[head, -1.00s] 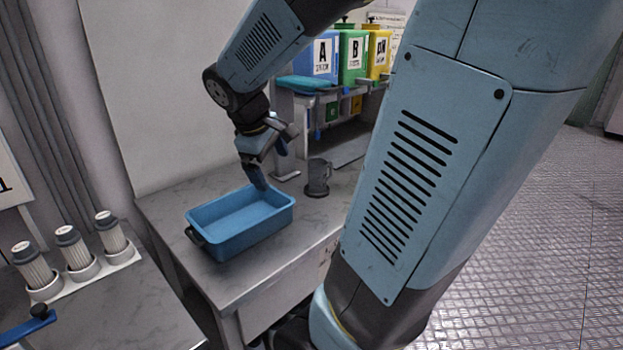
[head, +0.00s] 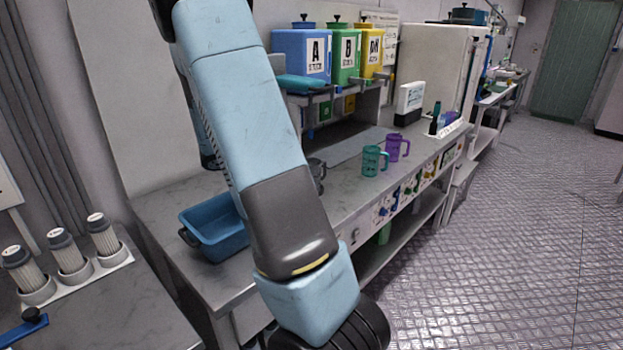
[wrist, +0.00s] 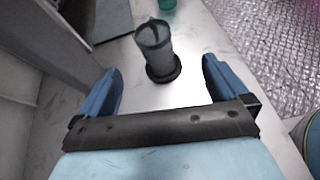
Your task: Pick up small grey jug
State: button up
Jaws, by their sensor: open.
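The small grey jug (wrist: 157,50) stands upright in the wrist view, on a dark round base or coaster, on the pale bench top. My gripper (wrist: 160,88) is open and empty, with its two blue fingers spread left and right. The jug lies beyond the fingertips, roughly centred between them and not touched. In the head view the jug (head: 316,172) is mostly hidden behind my arm, and only its right part shows. My gripper is hidden behind the arm there.
A blue tray (head: 219,246) stands on the bench left of the jug. A teal mug (head: 371,161) and a purple mug (head: 394,147) stand to its right. Blue, green and yellow containers (head: 345,57) sit on a shelf behind. A grey shelf side (wrist: 30,60) rises left in the wrist view.

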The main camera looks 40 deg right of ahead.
aim_at(314, 164)
jog(key=shift+n+h, duration=0.3)
jog(key=shift+n, duration=0.1)
jog(key=x, duration=0.9)
jog(key=w+x, duration=0.1)
jog(key=x, duration=0.4)
jog(key=shift+d+f, duration=0.15)
jog(key=shift+f, duration=0.3)
jog(key=c, duration=1.1)
